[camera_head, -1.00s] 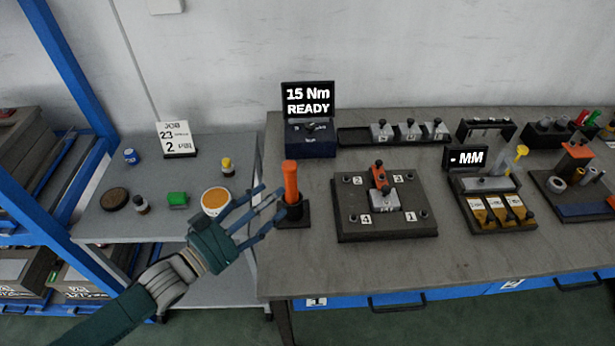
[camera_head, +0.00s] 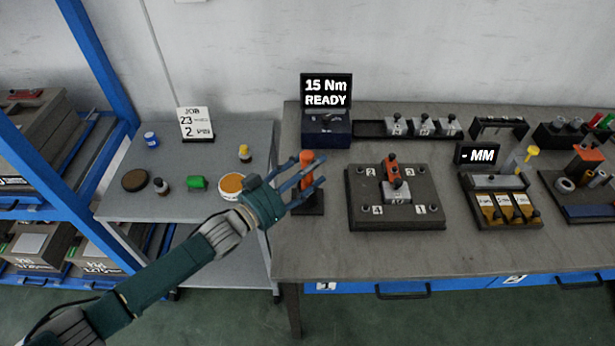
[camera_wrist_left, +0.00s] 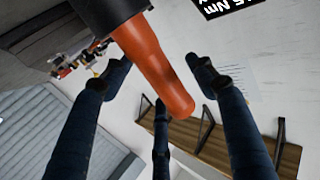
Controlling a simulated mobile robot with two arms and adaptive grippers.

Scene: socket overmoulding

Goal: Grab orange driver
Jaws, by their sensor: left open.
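The orange driver (camera_head: 306,158) stands upright in its dark holder (camera_head: 312,205) at the left end of the bench. In the left wrist view its orange handle (camera_wrist_left: 155,65) reaches in between the fingers. My left gripper (camera_head: 308,180) is open, with its fingers around the driver's handle and partly hiding it in the head view. In the left wrist view the open fingers (camera_wrist_left: 165,95) show gaps to the handle, and I see no firm grip. My right gripper is not in view.
A dark fixture plate (camera_head: 360,215) with numbered corners lies right of the driver. A display reading 15 Nm READY (camera_head: 326,91) stands behind it. A grey side table (camera_head: 150,205) with small jars and an orange-lidded tub (camera_head: 231,184) is at left.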

